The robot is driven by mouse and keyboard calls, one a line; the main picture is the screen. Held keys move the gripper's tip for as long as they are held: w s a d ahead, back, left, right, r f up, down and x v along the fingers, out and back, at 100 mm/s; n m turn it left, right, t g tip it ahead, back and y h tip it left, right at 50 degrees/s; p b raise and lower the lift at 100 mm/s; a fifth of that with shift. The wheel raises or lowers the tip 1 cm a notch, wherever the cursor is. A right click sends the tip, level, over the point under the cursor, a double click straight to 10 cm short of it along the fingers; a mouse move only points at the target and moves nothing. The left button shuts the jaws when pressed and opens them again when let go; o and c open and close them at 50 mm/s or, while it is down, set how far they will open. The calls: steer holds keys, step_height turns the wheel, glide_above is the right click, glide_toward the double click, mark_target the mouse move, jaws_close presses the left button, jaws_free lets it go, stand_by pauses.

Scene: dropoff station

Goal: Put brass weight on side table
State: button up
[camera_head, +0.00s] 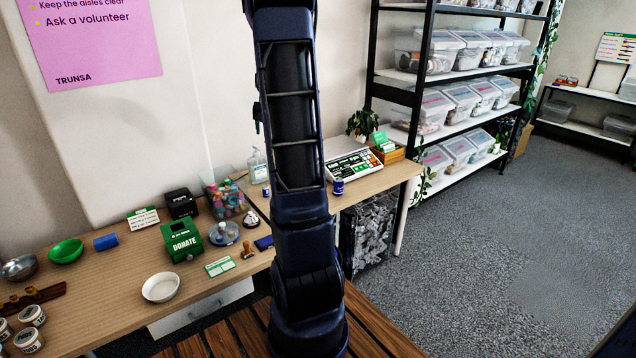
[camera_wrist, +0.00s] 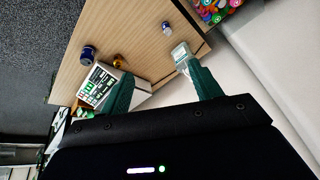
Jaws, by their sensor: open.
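A small brass-coloured weight (camera_wrist: 119,61) stands on the light wood tabletop (camera_wrist: 142,40) in the wrist view, beside the white scale or till. In the head view my arm hides that spot. Other brass-coloured pieces sit in a dark wooden holder (camera_head: 33,297) at the head view's left edge. My gripper (camera_wrist: 160,70) is open and empty, its two green fingers apart. The weight lies beyond the left fingertip, clear of it. The gripper is out of the head view. A slatted wooden table (camera_head: 232,335) shows low in the head view; which surface is the side table is unclear.
Near the weight are a blue can (camera_head: 337,187), the white till or scale (camera_head: 352,163) and a clear pump bottle (camera_head: 258,166). The long counter holds a green donation box (camera_head: 182,240), a white bowl (camera_head: 161,287) and a jar of coloured pieces (camera_head: 226,198). Carpet lies open at right.

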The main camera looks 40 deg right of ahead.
steer(key=w+d+f+m, duration=0.1)
steer(key=w+d+f, duration=0.2)
steer(key=d+f, duration=0.7)
steer(key=w+d+f+m+g+h, duration=0.1)
steer(key=w+d+f, duration=0.3)
steer(key=d+f, duration=0.6)
steer(key=w+d+f+m+h, duration=0.1)
steer(key=w+d+f+m, duration=0.1)
steer(key=d+f, duration=0.8)
steer(key=shift+w+f+g, duration=0.15)
steer(key=shift+w+f, duration=0.3)
steer(key=shift+f, duration=0.45)
steer(key=shift+w+f+g, duration=0.15)
steer(key=shift+w+f, duration=0.3)
steer(key=shift+f, duration=0.4)
steer(key=shift+h, duration=0.3)
steer(key=shift+w+x, duration=0.2)
steer(key=shift+x, duration=2.75)
steer(key=shift+d+r, duration=0.1)
steer(key=shift+d, duration=0.05)
steer(key=shift+c, duration=0.3)
jaws_close()
steer(key=shift+r, duration=0.1)
